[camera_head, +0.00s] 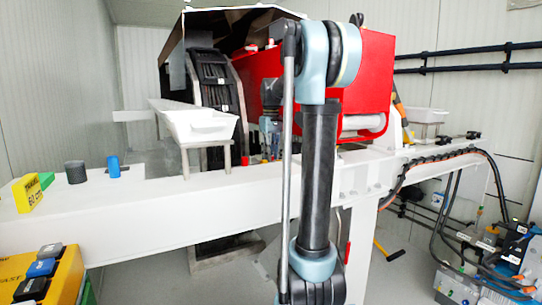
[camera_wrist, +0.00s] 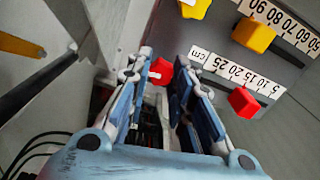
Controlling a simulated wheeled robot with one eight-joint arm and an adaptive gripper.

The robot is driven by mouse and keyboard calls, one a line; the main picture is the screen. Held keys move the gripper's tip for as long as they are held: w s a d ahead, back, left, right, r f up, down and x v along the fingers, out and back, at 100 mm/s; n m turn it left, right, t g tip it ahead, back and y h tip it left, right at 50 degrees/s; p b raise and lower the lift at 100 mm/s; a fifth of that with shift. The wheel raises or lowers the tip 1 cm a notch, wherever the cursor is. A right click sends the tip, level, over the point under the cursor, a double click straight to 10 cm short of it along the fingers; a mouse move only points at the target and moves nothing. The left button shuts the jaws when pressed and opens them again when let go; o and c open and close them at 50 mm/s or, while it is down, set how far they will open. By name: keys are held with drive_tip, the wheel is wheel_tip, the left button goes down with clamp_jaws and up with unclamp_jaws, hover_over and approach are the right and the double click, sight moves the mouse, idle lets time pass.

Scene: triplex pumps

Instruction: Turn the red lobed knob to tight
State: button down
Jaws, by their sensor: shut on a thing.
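In the wrist view a small red knob (camera_wrist: 161,71) shows between the blue finger pads near the tips of my gripper (camera_wrist: 162,66). My gripper is shut on this knob. The fingers cover part of it, so its lobes and its turn angle cannot be made out. In the head view my gripper (camera_head: 270,145) is small and points down in front of the red housing (camera_head: 365,85). The knob cannot be told apart there.
Right of the fingers in the wrist view is a dark panel with centimetre scales (camera_wrist: 235,72), a red block (camera_wrist: 243,102) and yellow blocks (camera_wrist: 253,35). In the head view a white beam (camera_head: 130,225) crosses the front, with a white tray (camera_head: 200,125) above it.

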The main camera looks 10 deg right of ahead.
drive_tip(key=shift+d, duration=0.1)
drive_tip(key=shift+m, duration=1)
drive_tip(key=shift+w, duration=0.1)
drive_tip(key=c, duration=1.4)
unclamp_jaws()
drive_tip(key=shift+o, duration=0.2)
drive_tip(key=shift+r, duration=0.15)
wheel_tip(320, 180, up, 12)
drive_tip(key=shift+f, duration=0.2)
